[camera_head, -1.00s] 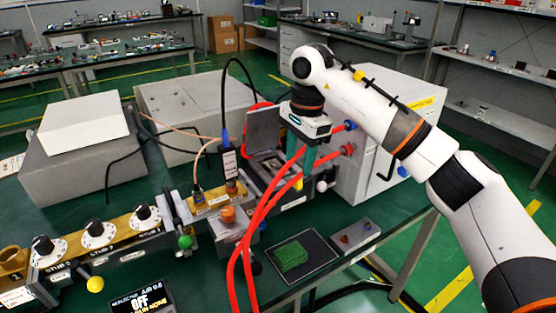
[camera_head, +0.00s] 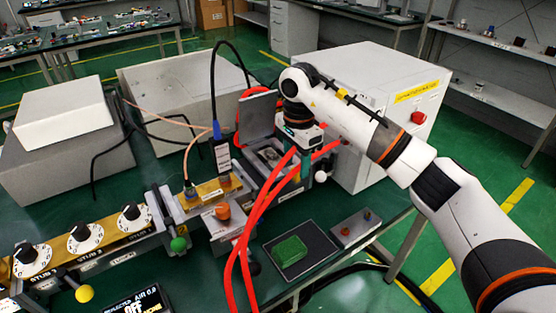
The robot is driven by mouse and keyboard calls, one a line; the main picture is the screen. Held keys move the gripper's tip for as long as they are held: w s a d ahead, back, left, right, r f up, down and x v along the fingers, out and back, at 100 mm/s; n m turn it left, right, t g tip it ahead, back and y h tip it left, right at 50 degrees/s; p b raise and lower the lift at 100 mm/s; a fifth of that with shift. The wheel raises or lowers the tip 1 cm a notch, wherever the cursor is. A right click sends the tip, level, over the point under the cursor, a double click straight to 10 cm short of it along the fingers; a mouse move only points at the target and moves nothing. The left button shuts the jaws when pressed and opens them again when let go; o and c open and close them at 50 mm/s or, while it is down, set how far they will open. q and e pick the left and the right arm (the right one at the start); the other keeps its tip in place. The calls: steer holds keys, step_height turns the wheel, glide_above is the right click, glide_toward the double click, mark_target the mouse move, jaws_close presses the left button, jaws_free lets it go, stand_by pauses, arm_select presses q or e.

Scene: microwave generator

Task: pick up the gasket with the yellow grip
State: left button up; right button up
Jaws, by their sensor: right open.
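I cannot make out a gasket with a yellow grip. A small metallic part shows inside the compartment, too small to identify. My left gripper is not in view.
A green block (camera_head: 289,251) lies on a dark tray (camera_head: 312,240) at the front. Red hoses (camera_head: 253,220) arch over the bench. A white cabinet (camera_head: 385,95) stands behind my right arm. Stub dials (camera_head: 80,238) line the left.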

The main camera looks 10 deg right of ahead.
mark_target(296, 169)
steer(key=shift+f, duration=1.55)
steer(key=shift+c, duration=0.6)
steer(key=c, duration=0.9)
jaws_close()
steer(key=shift+r, duration=0.2)
